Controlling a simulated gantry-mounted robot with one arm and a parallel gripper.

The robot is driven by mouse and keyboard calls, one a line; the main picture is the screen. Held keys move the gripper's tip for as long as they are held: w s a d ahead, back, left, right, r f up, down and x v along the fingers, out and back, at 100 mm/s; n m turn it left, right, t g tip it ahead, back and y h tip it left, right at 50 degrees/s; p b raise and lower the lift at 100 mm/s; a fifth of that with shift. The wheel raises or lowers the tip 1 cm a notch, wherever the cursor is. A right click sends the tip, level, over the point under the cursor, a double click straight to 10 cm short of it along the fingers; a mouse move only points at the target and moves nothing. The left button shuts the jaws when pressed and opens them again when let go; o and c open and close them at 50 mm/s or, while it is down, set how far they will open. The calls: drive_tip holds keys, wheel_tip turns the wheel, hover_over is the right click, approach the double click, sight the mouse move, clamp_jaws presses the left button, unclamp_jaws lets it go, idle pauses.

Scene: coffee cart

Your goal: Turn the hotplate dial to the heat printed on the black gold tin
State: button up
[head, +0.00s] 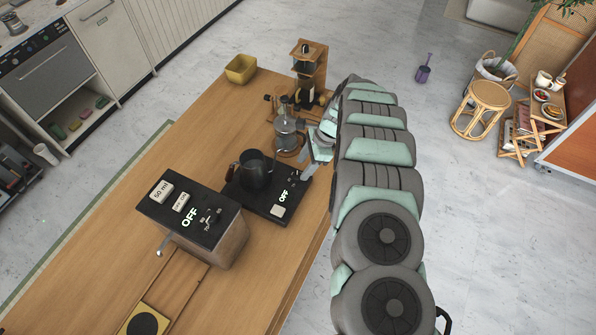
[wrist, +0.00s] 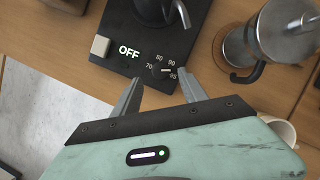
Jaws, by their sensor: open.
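The hotplate (head: 262,208) is a black slab on the wooden counter, with a dark kettle (head: 256,172) on it and a lit OFF readout. In the wrist view the hotplate (wrist: 125,30) shows a small black dial (wrist: 161,71) with 70, 80, 90 and 95 printed around it. My gripper (wrist: 160,77) is open and empty, with its fingertips to either side of the dial. In the head view my gripper (head: 306,174) is at the hotplate's right edge. A small dark and yellow object (head: 304,97) stands by the wooden stand; no print on it is readable.
A metal pot with a handle (wrist: 275,40) stands close to the right of my gripper. A black-topped box (head: 192,218) marked 50 ml and OFF stands left of the hotplate. A wooden stand (head: 318,70) and yellow bin (head: 241,69) are at the far end.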

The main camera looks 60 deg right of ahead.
sight(297, 175)
drive_tip(key=shift+x, duration=2.35)
drive_tip(key=shift+w, duration=0.1)
clamp_jaws()
